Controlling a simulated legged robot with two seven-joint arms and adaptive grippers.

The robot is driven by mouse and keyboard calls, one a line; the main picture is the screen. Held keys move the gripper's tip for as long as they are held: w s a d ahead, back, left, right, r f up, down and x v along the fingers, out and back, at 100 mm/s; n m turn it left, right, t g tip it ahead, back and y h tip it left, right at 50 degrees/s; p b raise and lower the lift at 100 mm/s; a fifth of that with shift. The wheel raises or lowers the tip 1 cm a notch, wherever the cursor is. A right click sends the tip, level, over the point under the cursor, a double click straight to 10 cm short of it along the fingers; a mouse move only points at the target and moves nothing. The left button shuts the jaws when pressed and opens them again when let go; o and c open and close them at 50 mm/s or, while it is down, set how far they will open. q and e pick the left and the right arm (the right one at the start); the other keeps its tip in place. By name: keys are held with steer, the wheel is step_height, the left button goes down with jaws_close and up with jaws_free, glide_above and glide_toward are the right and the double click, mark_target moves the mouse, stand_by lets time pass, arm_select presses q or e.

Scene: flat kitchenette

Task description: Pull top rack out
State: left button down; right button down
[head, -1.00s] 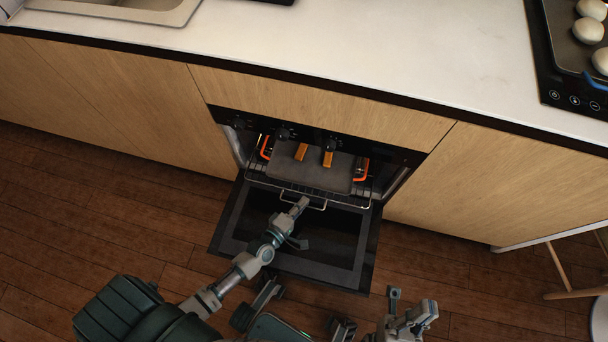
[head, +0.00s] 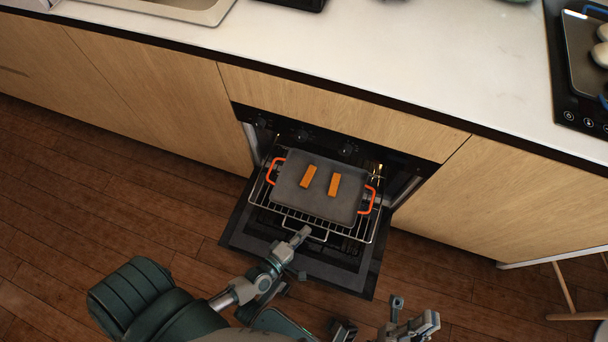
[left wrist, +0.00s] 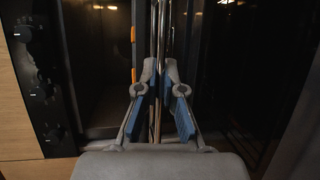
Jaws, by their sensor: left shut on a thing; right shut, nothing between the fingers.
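The top rack (head: 269,207) is a wire oven rack, drawn part way out of the oven over the open door (head: 250,231). A grey tray (head: 320,203) with orange handles rests on it and holds two orange-brown sticks (head: 334,185). My left gripper (head: 301,236) is at the rack's front handle bar. In the left wrist view its fingers (left wrist: 160,100) are closed around the metal bars of the rack (left wrist: 157,60). My right gripper (head: 412,322) is shut and empty at the bottom of the head view, apart from the oven.
The oven's control panel with knobs (head: 347,149) is above the opening. A white counter (head: 390,60) runs above the wooden cabinets (head: 530,190). A stool (head: 572,297) stands at the right. The wooden floor (head: 100,210) at the left is clear.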

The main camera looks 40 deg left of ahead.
arm_select(q)
steer(key=c, duration=1.4)
jaws_free()
steer(key=shift+s+f, duration=0.15)
steer(key=shift+f, duration=0.1)
steer(key=shift+o, duration=0.5)
steer(key=shift+r, duration=0.1)
steer(key=v, duration=1.1)
steer(key=shift+s, duration=0.4)
